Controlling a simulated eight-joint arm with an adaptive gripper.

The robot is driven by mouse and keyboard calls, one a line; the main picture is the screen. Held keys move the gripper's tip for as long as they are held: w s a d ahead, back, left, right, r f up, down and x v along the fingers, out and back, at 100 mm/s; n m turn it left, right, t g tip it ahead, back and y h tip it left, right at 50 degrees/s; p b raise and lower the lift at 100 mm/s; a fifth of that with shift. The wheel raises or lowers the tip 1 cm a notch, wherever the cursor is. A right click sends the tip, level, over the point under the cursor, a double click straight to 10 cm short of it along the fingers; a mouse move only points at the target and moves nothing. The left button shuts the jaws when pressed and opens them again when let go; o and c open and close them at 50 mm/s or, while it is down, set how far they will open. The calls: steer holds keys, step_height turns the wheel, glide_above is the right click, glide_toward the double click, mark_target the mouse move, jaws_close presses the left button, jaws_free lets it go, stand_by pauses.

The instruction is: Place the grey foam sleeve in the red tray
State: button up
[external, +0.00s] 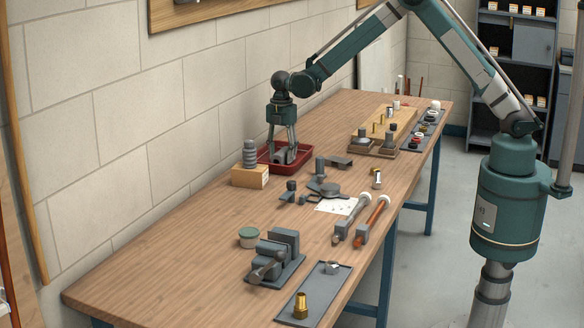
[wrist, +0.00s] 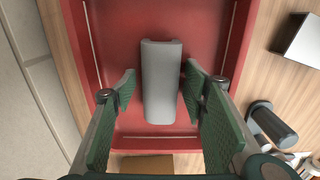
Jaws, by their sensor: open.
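The grey foam sleeve (wrist: 161,82) lies lengthwise in the red tray (wrist: 213,28) in the wrist view. It is a long half-round grey piece and looks to rest on the tray floor. My gripper (wrist: 160,82) is open, with one green-padded finger on each side of the sleeve and a gap visible on both sides. In the external view my gripper (external: 283,150) points down into the red tray (external: 303,163) near the wall. There the sleeve is mostly hidden by the fingers.
A cardboard box (external: 250,176) with a grey stacked part (external: 249,154) stands just in front of the tray. Grey fittings (external: 322,187) lie to its right. A vise (external: 277,257) and a green-lidded tub (external: 249,237) stand nearer the front. The bare wall is close behind the tray.

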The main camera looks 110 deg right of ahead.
mark_target(282, 151)
steer(key=shift+r, duration=0.15)
step_height(282, 151, up, 12)
steer(key=shift+p, duration=0.4)
stand_by(0.8)
steer(key=shift+a, duration=0.1)
steer(key=s+a+r+m+t, duration=0.1)
steer(key=s+a+r, duration=0.1)
steer(key=a+r, duration=0.7)
steer(key=s+a+r+m+t+h, duration=0.15)
steer(key=a+r, duration=0.25)
steer(key=a, duration=1)
steer(key=s+a+r+m+t, duration=0.1)
steer(key=a+r+m, duration=0.1)
steer(key=a+r, duration=0.7)
steer(key=s+a+f+m+t, duration=0.2)
steer(key=s+a, duration=0.9)
steer(key=a, duration=0.3)
steer(key=s+a+f+m+t+y, duration=0.1)
steer(key=s+a+f+m, duration=0.1)
steer(key=s+a, duration=1)
steer(key=shift+a+f+t, duration=0.15)
steer(key=shift+a+t, duration=0.2)
steer(key=shift+a, duration=0.6)
